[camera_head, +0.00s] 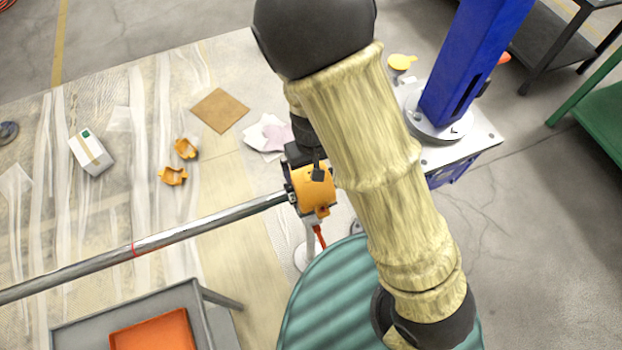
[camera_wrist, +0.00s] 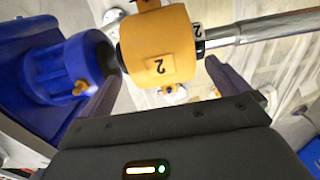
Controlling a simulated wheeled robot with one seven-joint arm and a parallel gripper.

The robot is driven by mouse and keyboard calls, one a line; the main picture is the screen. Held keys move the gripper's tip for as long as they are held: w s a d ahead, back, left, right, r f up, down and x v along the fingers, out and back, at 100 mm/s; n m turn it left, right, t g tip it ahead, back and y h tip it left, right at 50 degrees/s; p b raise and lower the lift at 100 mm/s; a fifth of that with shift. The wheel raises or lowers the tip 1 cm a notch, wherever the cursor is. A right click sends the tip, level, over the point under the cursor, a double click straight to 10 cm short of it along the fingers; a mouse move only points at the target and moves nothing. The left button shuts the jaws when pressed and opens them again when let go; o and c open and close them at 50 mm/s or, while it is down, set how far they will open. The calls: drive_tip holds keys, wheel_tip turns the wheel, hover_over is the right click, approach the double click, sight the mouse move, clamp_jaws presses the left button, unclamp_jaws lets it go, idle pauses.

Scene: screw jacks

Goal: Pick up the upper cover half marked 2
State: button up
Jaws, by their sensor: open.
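The orange upper cover half with a black "2" (camera_wrist: 157,50) sits around the end of a metal shaft in the wrist view. A small white tag with a "2" shows at its right end. In the head view the orange cover (camera_head: 313,190) is at the shaft's right end, beside my arm. My gripper (camera_wrist: 165,82) is open, with one dark finger toward each end of the cover. I cannot tell whether the fingers touch it. In the head view my arm partly hides the gripper and cover.
The metal shaft (camera_head: 200,222) runs left from the cover. A blue jack housing (camera_wrist: 65,70) adjoins the cover's left in the wrist view. Two orange halves (camera_head: 186,149) (camera_head: 172,176) lie on the sheeted floor. A teal ribbed drum (camera_head: 310,310) and a grey cart (camera_head: 85,325) stand in front.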

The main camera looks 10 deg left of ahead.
wheel_tip(320, 180, down, 3)
drive_tip(key=shift+r, duration=0.1)
idle(0.5)
drive_tip(key=c, duration=0.9)
wheel_tip(320, 180, up, 10)
drive_tip(key=shift+r+p, duration=0.1)
drive_tip(key=shift+p, duration=0.35)
drive_tip(key=shift+c, duration=0.2)
